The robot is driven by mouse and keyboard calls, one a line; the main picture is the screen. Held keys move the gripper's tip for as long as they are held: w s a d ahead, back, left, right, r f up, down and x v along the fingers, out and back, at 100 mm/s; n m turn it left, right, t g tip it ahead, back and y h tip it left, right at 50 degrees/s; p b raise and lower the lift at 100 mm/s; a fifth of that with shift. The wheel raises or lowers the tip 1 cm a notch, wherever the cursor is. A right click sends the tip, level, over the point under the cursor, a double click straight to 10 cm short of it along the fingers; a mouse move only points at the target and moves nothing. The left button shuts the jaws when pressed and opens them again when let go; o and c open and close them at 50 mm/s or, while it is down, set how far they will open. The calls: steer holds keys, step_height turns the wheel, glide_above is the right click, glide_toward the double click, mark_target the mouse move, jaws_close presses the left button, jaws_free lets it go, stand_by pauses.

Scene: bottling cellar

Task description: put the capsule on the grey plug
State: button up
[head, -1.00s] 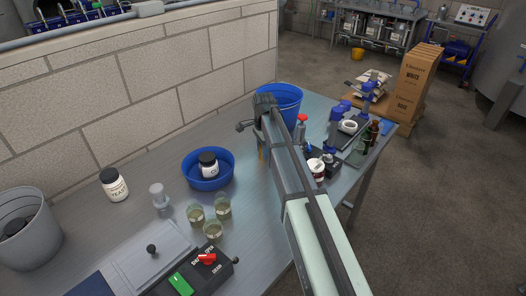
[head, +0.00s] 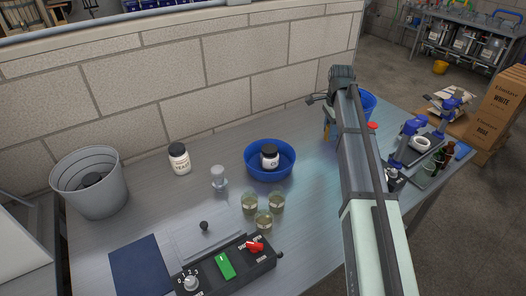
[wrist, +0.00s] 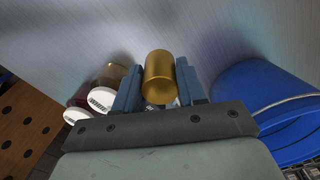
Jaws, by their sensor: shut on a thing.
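The capsule is a gold cylinder (wrist: 159,76), seen in the wrist view between the two blue-grey fingers of my gripper (wrist: 158,88). My gripper is shut on it. In the head view my own arm hides most of the gripper and the capsule; only a little of the gripper (head: 328,128) shows near the wall end of the table. The grey plug (head: 219,179) looks like a small pale grey upright piece, standing on the table left of the blue bowl. It lies well to the left of my gripper and does not show in the wrist view.
A switch box (head: 226,266) is in front. A blue bucket (wrist: 265,100) is beside my gripper.

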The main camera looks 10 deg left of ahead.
steer(key=s+a+r+n, duration=0.2)
steer(key=s+a, duration=0.1)
steer(key=a, duration=0.9)
step_height(320, 180, up, 8)
glide_above(217, 168)
steer(key=shift+s+f+m, duration=0.1)
steer(key=shift+m, duration=0.2)
steer(key=shift+f, duration=4.85)
steer(key=shift+f, duration=0.1)
